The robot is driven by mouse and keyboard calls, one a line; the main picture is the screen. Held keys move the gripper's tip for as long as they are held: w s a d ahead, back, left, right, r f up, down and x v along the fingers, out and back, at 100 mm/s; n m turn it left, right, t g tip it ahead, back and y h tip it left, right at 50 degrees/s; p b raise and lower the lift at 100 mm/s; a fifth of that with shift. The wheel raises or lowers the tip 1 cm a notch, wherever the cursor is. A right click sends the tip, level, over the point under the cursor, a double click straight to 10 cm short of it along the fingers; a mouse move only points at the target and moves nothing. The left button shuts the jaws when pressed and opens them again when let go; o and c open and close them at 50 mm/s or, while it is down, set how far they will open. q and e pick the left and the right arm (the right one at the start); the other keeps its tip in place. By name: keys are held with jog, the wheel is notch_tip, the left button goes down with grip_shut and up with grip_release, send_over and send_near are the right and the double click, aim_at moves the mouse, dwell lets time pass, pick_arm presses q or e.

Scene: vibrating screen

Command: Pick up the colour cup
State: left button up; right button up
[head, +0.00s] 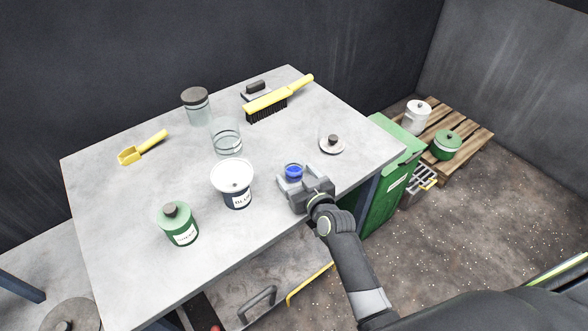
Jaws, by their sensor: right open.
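A small cup (293,172) with a bright blue inside stands on the grey table near its right front edge; it looks like the colour cup. My right gripper (294,179) reaches in from the lower right, low over the table. It is open, with its fingers close to the cup. The gripper hides the lower part of the cup, and I cannot tell whether the fingers touch it. My left gripper is out of view.
A green bin (386,205) stands right of the table.

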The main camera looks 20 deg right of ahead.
jog(key=shift+x, duration=1.15)
jog(key=c, duration=1.1)
